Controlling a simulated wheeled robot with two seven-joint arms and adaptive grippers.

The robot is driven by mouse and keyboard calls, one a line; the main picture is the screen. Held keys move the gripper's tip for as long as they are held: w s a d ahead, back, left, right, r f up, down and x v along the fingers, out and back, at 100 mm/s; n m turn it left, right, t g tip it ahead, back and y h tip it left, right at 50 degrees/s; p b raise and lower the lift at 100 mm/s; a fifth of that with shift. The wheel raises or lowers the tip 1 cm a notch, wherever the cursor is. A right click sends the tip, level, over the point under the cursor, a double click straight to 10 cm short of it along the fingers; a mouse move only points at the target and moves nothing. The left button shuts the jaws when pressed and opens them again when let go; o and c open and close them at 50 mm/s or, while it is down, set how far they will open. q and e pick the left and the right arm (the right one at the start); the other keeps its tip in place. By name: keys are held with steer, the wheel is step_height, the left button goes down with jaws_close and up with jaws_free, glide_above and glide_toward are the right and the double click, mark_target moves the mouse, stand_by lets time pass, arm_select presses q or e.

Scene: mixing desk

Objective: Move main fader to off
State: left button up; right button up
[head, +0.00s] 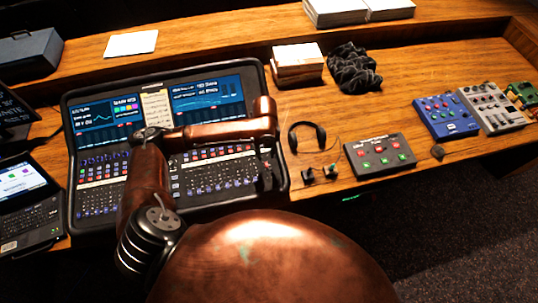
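The mixing console (75,200) is a black desk unit with two blue screens and rows of knobs and faders, at left centre in the head view. My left arm reaches across it, hiding part of the middle. My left gripper (266,180) points down at the console's lower right side. It is dark and small against the black panel, so I cannot tell whether its fingers are open or touching anything. I cannot make out the main fader; the gripper and forearm cover part of that right side. My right gripper is not in view.
Headphones (307,136), a grey button box (380,155) and two small dark items lie right of the console. A blue mixer (445,116) and a grey mixer (491,107) stand farther right. A laptop (28,210) sits left. Papers and a coiled cable (353,70) lie behind.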

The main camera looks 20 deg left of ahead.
mark_target(266, 164)
arm_select(q)
steer(key=shift+w+f, duration=0.1)
steer(key=shift+f, duration=3.5)
jaws_close()
